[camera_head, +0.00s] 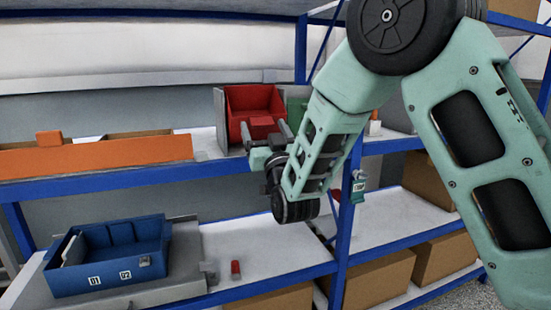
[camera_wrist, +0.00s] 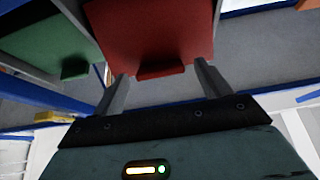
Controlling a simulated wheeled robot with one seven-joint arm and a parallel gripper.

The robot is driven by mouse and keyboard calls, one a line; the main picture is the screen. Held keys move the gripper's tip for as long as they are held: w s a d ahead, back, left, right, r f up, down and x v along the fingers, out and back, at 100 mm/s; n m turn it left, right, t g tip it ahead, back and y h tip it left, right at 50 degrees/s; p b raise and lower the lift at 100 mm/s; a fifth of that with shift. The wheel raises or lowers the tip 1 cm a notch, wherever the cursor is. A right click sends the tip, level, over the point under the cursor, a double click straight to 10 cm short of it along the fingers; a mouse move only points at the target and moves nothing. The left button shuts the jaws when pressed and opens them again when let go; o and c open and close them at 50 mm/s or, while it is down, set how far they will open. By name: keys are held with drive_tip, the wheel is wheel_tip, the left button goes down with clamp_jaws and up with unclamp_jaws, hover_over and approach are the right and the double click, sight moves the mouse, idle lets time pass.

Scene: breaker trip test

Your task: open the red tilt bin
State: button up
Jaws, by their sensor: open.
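The red tilt bin (camera_head: 256,98) sits in a grey housing on the upper shelf, in the middle of the head view. Its red front with a small handle lip faces my arm. My gripper (camera_head: 262,139) is open, right in front of that lip. In the wrist view the red bin (camera_wrist: 150,35) fills the upper middle, and its handle lip (camera_wrist: 161,72) lies between the two fingertips of my gripper (camera_wrist: 160,75). I cannot tell whether the fingers touch the lip. The bin appears tilted somewhat forward, with its inside partly showing from above.
A green bin (camera_wrist: 45,40) stands beside the red one, mostly hidden behind my arm in the head view. An orange bin (camera_head: 95,157) is on the upper shelf at left. A blue bin (camera_head: 108,258) and a small red object (camera_head: 235,270) are on the lower shelf. A blue post (camera_head: 344,215) stands near my arm.

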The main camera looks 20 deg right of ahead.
drive_tip(key=b+v, duration=1.3)
drive_tip(key=v, duration=0.3)
drive_tip(key=shift+s+f, duration=0.25)
